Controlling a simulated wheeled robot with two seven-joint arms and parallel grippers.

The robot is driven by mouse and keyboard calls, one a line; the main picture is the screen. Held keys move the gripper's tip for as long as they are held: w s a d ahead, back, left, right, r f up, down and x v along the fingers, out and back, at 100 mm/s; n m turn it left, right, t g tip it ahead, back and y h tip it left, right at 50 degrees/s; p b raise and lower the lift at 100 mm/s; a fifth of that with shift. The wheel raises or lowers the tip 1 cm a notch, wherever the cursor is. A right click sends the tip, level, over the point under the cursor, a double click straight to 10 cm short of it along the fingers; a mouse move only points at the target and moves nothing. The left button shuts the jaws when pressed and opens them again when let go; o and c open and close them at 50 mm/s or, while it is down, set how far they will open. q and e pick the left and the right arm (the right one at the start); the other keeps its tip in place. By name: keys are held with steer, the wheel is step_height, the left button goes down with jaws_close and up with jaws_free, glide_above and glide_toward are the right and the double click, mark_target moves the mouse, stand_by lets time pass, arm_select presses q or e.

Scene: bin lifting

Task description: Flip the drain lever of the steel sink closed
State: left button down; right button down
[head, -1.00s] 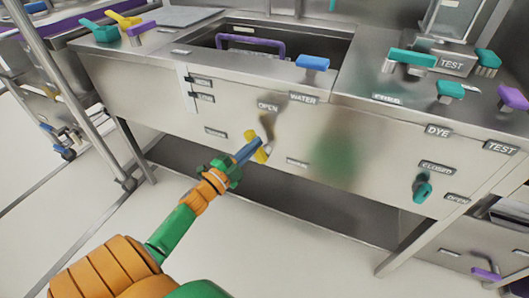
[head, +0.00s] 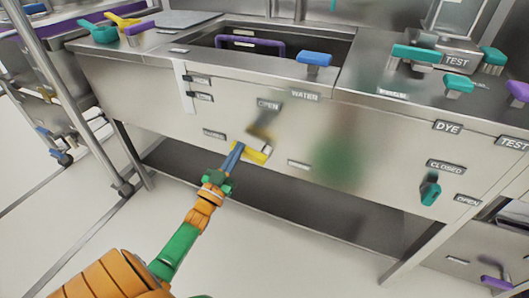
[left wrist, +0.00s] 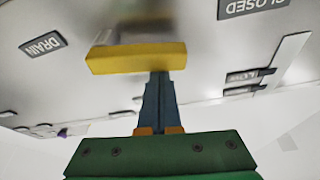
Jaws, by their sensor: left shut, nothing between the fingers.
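The steel sink (head: 130,95) has a yellow drain lever (head: 256,152) on its front panel. The lever is below the OPEN label (head: 268,105). In the left wrist view the lever (left wrist: 136,58) is a broad yellow bar, with an upside-down DRAIN label (left wrist: 43,44) to its left and a CLOSED label (left wrist: 255,6) at upper right. My left gripper (head: 238,150) is shut and empty, its blue fingertips at the lever's left part. In the left wrist view its fingers (left wrist: 160,82) reach the bar's lower edge; I cannot tell whether they touch. My right gripper is not in view.
A blue WATER handle (head: 314,59) stands on the sink's rim. Several teal handles, including one on the front panel (head: 430,192), are at the right. A metal rail post (head: 65,95) stands at left. Open floor lies in front.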

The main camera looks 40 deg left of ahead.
arm_select(q)
steer(key=shift+a+f+n+y, duration=0.15)
steer(key=shift+f+n+y, duration=0.25)
steer(key=shift+n, duration=0.45)
steer(key=shift+a+f+n+y, duration=0.1)
steer(key=shift+f+n+y, duration=0.25)
steer(key=shift+n, duration=0.5)
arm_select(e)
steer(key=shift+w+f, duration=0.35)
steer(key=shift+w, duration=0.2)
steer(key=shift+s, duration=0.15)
